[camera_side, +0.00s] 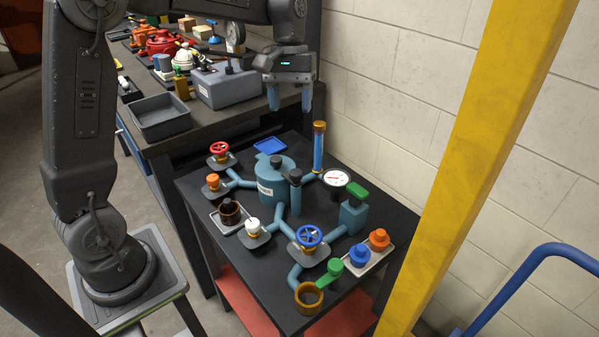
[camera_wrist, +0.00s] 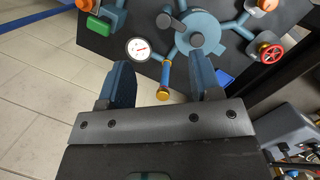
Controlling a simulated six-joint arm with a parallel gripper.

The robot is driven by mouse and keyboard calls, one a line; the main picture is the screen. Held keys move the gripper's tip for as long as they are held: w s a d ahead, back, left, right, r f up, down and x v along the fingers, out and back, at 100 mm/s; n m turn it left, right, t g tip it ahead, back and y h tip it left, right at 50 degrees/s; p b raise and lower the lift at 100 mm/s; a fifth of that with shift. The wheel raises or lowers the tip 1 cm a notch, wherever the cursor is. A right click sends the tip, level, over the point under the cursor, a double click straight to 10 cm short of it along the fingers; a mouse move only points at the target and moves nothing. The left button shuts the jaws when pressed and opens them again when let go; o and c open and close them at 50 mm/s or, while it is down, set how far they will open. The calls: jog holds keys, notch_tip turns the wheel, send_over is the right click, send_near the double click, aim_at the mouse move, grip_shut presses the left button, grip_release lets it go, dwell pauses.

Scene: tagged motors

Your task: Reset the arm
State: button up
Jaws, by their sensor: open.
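My gripper (camera_side: 289,97) is raised above the back edge of the black table, with its two blue fingers pointing down. It is open and nothing is between the fingers. In the wrist view my gripper (camera_wrist: 158,85) shows its fingers spread apart, with the table below. A blue upright tube with an orange-brown cap (camera_side: 319,128) stands on the table below and to the right of the fingers in the side view. In the wrist view this tube (camera_wrist: 166,75) appears between the fingers but well below them.
The black table (camera_side: 372,290) bears a teal tank (camera_side: 272,183), blue pipes, a red valve wheel (camera_side: 219,148), a blue wheel (camera_side: 309,236) and a white gauge (camera_side: 336,178). A cluttered workbench with a grey bin (camera_side: 160,117) stands behind. A yellow post (camera_side: 470,150) rises at the right.

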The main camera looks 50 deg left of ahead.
jog(key=s+d+m+t+y, duration=0.1)
jog(key=s+d+m+t, duration=0.2)
jog(key=s, duration=0.7)
jog(key=s+d+m+t+y, duration=0.1)
jog(key=s+d+m+t, duration=0.2)
jog(key=s, duration=0.7)
jog(key=shift+s+d+r+m+t, duration=0.15)
jog(key=shift+s+d+m+t, duration=0.15)
jog(key=shift+m+t, duration=0.3)
